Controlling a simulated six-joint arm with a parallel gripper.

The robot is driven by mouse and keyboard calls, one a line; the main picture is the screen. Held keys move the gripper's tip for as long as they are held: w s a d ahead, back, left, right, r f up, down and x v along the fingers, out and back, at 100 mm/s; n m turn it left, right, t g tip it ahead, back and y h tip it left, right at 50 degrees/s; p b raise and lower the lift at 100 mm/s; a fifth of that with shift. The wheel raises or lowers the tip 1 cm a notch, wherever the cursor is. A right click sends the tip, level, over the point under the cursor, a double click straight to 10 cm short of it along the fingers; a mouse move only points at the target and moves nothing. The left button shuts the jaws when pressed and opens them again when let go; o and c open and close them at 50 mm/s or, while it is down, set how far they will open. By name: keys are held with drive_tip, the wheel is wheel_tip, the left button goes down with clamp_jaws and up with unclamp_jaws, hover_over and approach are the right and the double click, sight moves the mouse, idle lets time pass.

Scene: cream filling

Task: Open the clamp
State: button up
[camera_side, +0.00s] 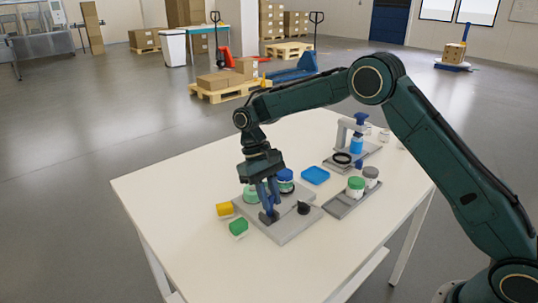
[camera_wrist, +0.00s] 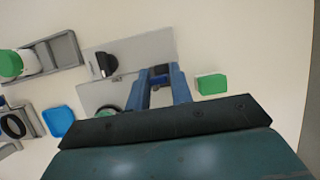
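A grey base plate (camera_side: 290,232) lies on the white table, with a round black knob (camera_side: 303,208) on it; the knob also shows in the wrist view (camera_wrist: 106,64). My gripper (camera_side: 268,208) points down over the plate, left of the knob. In the wrist view its blue fingers (camera_wrist: 161,74) stand apart, with a small dark piece (camera_wrist: 160,80) between them near the tips. This piece may be part of the clamp. Contact with it cannot be told. A pale green jar (camera_side: 250,195) and a blue-lidded jar (camera_side: 285,181) stand behind my gripper, partly hidden.
Green (camera_side: 238,228) and yellow (camera_side: 224,209) blocks lie left of the plate. A blue tray (camera_side: 315,175) lies behind it. A grey holder (camera_side: 341,208) with green-lidded (camera_side: 355,187) and grey-lidded (camera_side: 371,176) jars stands at right. A press-like stand (camera_side: 343,133) is further back. The table's front left is clear.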

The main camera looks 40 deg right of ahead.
drive_tip(key=shift+o, duration=1.3)
drive_tip(key=shift+s+t, duration=0.25)
drive_tip(key=shift+t, duration=0.15)
drive_tip(key=shift+s, duration=0.1)
drive_tip(key=shift+s+f+t, duration=0.15)
drive_tip(key=shift+s+t, duration=0.3)
drive_tip(key=shift+t, duration=0.5)
drive_tip(key=shift+s+f+t, duration=0.15)
drive_tip(key=shift+s+t, duration=0.3)
drive_tip(key=shift+t, duration=0.5)
wheel_tip(320, 180, up, 14)
drive_tip(key=s+d+r+t, duration=0.2)
drive_tip(key=s+d+r, duration=0.1)
drive_tip(key=s, duration=0.7)
drive_tip(key=s+d+r+t, duration=0.2)
drive_tip(key=s+d+r, duration=0.1)
drive_tip(key=s, duration=0.7)
drive_tip(key=shift+d+r, duration=0.15)
drive_tip(key=shift+r, duration=0.65)
